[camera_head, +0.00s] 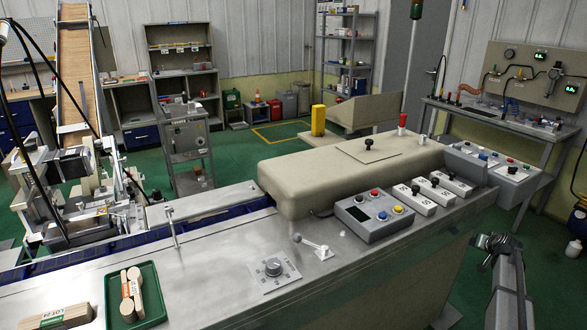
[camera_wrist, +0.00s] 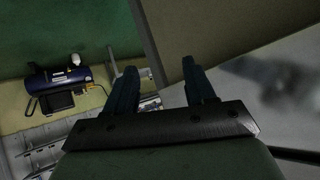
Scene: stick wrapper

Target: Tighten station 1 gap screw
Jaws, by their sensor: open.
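Three pale blocks with black knobs stand in a row on the machine's right end: a front block (camera_head: 412,200), a middle block (camera_head: 433,191) and a back block (camera_head: 456,183). Each bears a short dark label, too small to read surely, so I cannot tell which belongs to station 1. My gripper (camera_wrist: 159,65) is open and empty in the wrist view, its two dark fingers apart. In the head view my arm shows at the lower right, beside the machine and apart from the blocks; its fingers are not clear there.
A grey control box (camera_head: 374,215) with coloured buttons sits left of the blocks. A beige cover (camera_head: 320,175) lies behind it. A dial plate (camera_head: 273,270), a small lever (camera_head: 315,247) and a green tray (camera_head: 150,275) of sticks occupy the front. Another button panel (camera_head: 495,170) stands behind the blocks.

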